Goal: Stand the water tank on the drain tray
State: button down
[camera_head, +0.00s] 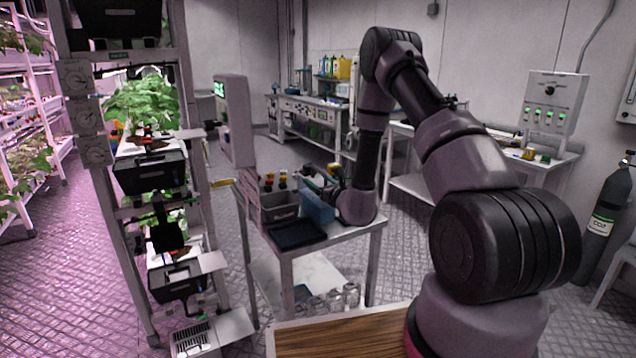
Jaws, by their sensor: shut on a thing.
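The water tank (318,212) looks like a blue, box-shaped container, at the right side of the small metal table. My gripper (328,187) is small in view at the tank's top edge and is shut on it. The fingertips are too small to make out clearly, and my wrist covers part of the tank's right side. I cannot tell whether the tank's base touches the table. The drain tray (297,235) is a flat black tray at the table's front left. The tank is behind and to the right of it, and the tray looks empty.
A grey bin (279,212) with several bottles stands left of the tank, behind the tray. A tall rack (112,232) with black boxes and plants stands at left. Several jars (335,298) sit below the table. A wooden top (340,337) lies in front.

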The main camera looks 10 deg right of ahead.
dwell(0.3)
grip_release()
jog(key=shift+f, duration=0.1)
